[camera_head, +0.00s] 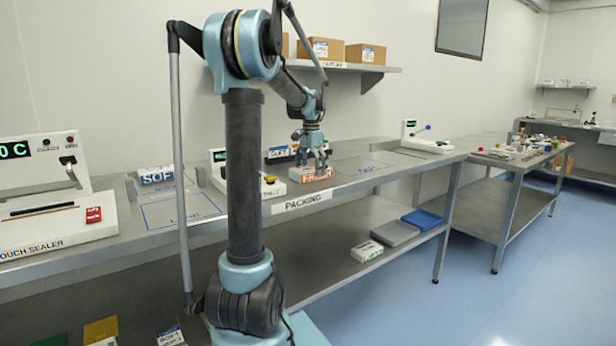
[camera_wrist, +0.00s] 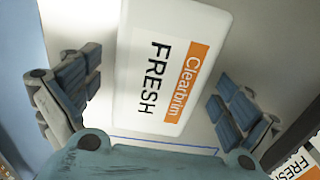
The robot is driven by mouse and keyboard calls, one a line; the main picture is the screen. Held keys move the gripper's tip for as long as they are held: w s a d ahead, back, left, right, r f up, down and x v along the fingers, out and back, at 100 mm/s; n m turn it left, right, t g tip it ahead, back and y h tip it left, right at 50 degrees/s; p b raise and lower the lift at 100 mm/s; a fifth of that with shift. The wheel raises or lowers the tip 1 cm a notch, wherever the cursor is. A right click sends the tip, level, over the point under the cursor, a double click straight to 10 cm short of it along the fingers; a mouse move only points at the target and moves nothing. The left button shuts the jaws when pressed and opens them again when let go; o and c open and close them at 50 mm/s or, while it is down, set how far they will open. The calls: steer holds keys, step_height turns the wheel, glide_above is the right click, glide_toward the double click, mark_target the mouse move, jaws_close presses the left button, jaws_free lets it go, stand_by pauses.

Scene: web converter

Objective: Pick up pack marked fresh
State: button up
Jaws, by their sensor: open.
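The pack marked fresh (camera_wrist: 172,62) is a white pack with rounded corners and an orange "Clearbrim" band. In the wrist view it lies between my open fingers, with a gap on both sides. In the head view the pack (camera_head: 318,174) shows as a small orange and white piece on the packing bench, directly under my gripper (camera_head: 312,160). My gripper also shows in the wrist view (camera_wrist: 160,105), with its padded fingers spread left and right of the pack. I cannot tell the exact height of the fingertips above the bench.
The packing bench (camera_head: 352,180) has a scale-like device (camera_head: 425,138) to the right and a sealer (camera_head: 45,190) at far left. A pack marked soft (camera_head: 157,175) lies on the left. Another label reading fresh (camera_wrist: 300,165) shows at the wrist view's lower right corner.

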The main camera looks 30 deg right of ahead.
mark_target(311, 168)
steer(key=c, duration=1.4)
step_height(311, 168, up, 10)
steer(key=shift+r, duration=0.1)
